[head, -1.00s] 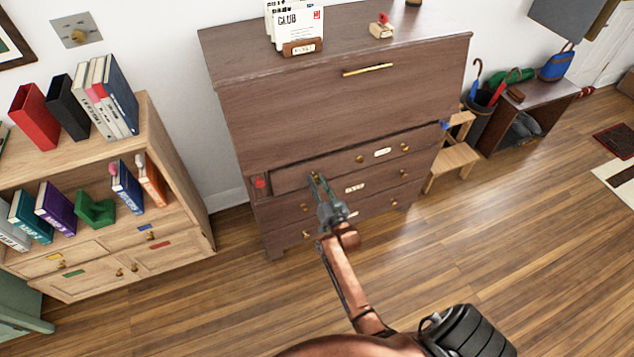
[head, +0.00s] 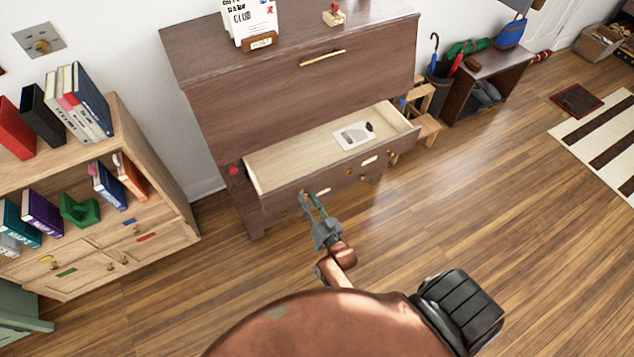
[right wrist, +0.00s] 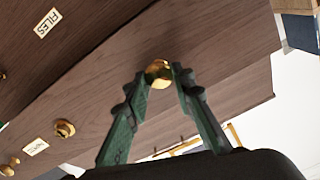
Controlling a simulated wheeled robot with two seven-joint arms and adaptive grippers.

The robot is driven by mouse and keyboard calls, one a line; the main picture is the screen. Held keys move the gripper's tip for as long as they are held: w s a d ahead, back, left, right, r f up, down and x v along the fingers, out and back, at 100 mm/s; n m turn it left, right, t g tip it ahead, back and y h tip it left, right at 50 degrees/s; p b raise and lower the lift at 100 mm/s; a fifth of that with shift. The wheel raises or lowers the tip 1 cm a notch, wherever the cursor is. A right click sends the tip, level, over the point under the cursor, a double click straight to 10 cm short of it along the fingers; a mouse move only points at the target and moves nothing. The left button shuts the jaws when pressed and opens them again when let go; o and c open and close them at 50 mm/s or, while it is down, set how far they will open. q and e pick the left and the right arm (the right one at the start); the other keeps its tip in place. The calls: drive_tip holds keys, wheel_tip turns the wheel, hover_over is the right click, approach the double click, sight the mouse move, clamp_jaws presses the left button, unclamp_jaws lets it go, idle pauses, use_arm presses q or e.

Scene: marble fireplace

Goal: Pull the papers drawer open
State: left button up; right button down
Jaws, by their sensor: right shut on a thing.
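The top drawer (head: 290,160) of the dark wooden cabinet stands well open. A pale sheet (head: 350,137) with a small dark item on it lies inside, toward the right. The label on its front is too small to read in the head view. My right gripper (head: 312,198) is at the left part of the drawer front. In the right wrist view, its green fingers (right wrist: 159,76) are shut on a round brass knob (right wrist: 158,72). My left gripper is not in view.
A light wooden bookshelf (head: 150,165) with books stands left of the cabinet (head: 290,105). A small wooden step stool (head: 428,127) and a bench (head: 500,62) stand to its right. The wooden floor (head: 480,200) in front is clear. A striped rug (head: 605,130) lies far right.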

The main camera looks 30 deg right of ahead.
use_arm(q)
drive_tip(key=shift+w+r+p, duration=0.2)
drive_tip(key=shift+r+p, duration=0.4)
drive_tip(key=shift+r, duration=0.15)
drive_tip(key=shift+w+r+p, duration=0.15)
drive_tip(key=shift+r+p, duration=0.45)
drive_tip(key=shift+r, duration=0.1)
use_arm(e)
drive_tip(key=s, duration=0.7)
drive_tip(key=shift+a, duration=0.35)
drive_tip(key=c, duration=2)
unclamp_jaws()
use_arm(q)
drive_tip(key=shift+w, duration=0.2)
use_arm(e)
drive_tip(key=o, duration=0.4)
drive_tip(key=s, duration=0.8)
drive_tip(key=s+a, duration=0.1)
drive_tip(key=s, duration=0.3)
